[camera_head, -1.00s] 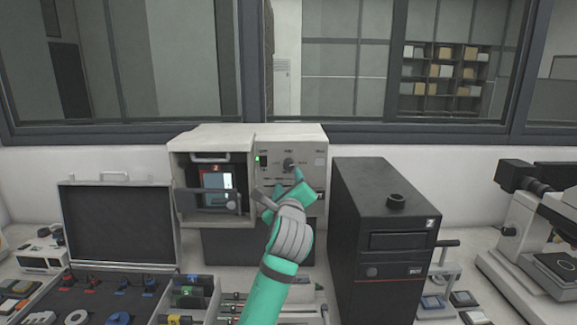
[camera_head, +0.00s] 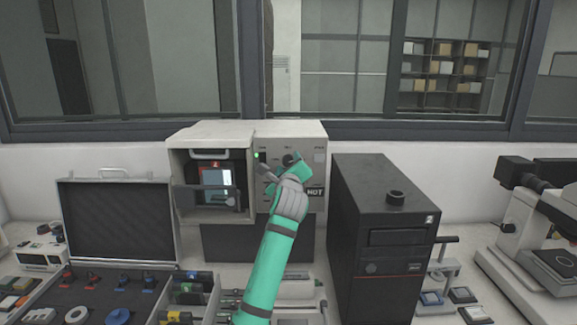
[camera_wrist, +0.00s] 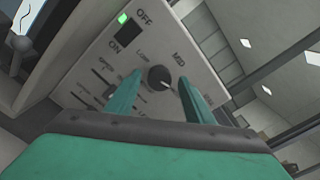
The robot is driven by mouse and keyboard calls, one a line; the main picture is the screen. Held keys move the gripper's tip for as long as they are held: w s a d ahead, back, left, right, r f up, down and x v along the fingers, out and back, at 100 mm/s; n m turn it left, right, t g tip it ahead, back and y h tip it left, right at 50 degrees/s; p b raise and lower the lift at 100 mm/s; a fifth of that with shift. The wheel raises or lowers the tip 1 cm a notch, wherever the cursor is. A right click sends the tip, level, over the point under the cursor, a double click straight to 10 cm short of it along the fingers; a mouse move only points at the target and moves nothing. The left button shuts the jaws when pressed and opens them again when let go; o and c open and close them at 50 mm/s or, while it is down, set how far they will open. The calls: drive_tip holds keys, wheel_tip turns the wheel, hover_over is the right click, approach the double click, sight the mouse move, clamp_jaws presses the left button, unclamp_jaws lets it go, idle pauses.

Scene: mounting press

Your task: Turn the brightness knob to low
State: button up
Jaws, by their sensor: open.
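A small pale mark shows on the knob's lower right; the exact setting is hard to tell. My gripper (camera_wrist: 159,84) is open, with one green finger on each side of the knob. I cannot tell whether either finger touches it. In the head view, my gripper (camera_head: 284,170) is in front of the panel and the knob (camera_head: 290,158) is partly hidden.
An ON/OFF switch (camera_wrist: 128,58) with a lit green lamp (camera_wrist: 123,18) sits left of the knob, with slider slots below. The lit chamber (camera_head: 215,185) is at left. A black tower (camera_head: 385,220) stands close on the right. An open case (camera_head: 118,220) lies at left.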

drive_tip(key=c, duration=1)
drive_tip(key=shift+c, duration=0.2)
